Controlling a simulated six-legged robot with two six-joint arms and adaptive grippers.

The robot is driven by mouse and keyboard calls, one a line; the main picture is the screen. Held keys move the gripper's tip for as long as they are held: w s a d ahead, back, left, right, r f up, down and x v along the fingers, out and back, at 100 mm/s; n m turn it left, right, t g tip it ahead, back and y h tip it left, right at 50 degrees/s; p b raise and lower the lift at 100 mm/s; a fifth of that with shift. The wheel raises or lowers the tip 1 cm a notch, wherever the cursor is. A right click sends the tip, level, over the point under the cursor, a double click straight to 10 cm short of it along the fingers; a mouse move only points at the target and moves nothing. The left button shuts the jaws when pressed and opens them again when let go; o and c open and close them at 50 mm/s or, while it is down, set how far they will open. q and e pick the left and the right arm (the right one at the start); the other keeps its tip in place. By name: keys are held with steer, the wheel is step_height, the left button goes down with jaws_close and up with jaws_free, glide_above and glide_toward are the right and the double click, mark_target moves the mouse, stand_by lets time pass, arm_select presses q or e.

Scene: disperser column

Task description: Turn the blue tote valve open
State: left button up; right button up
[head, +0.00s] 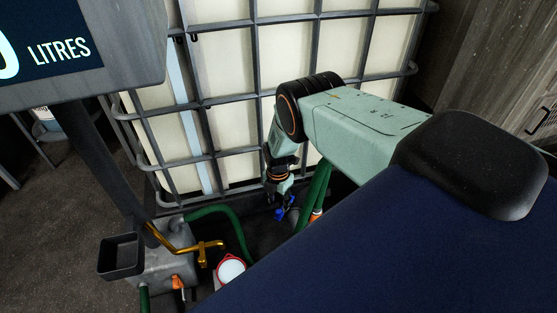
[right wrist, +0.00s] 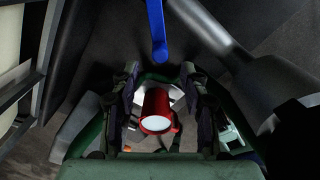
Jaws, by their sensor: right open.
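The blue tote valve (head: 280,213) shows small at the foot of the caged white tote, partly hidden by my right gripper (head: 285,203). In the right wrist view its blue handle (right wrist: 157,32) hangs from the top edge, in front of the fingertips and centred between them. My right gripper (right wrist: 159,88) is open, with its two dark fingers apart and nothing held between them. I see no clear contact between the handle and either finger. My left gripper is in neither view.
The tote (head: 225,85) stands behind grey cage bars. Green hoses run near the valve. A red-rimmed white cap (head: 230,268) and a grey box with a brass tap (head: 205,247) stand at lower left. A red, white-ended cylinder (right wrist: 156,112) shows beyond the fingers.

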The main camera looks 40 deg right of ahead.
mark_target(278, 211)
steer(key=shift+f+b, duration=1.3)
steer(key=shift+f, duration=1.5)
jaws_close()
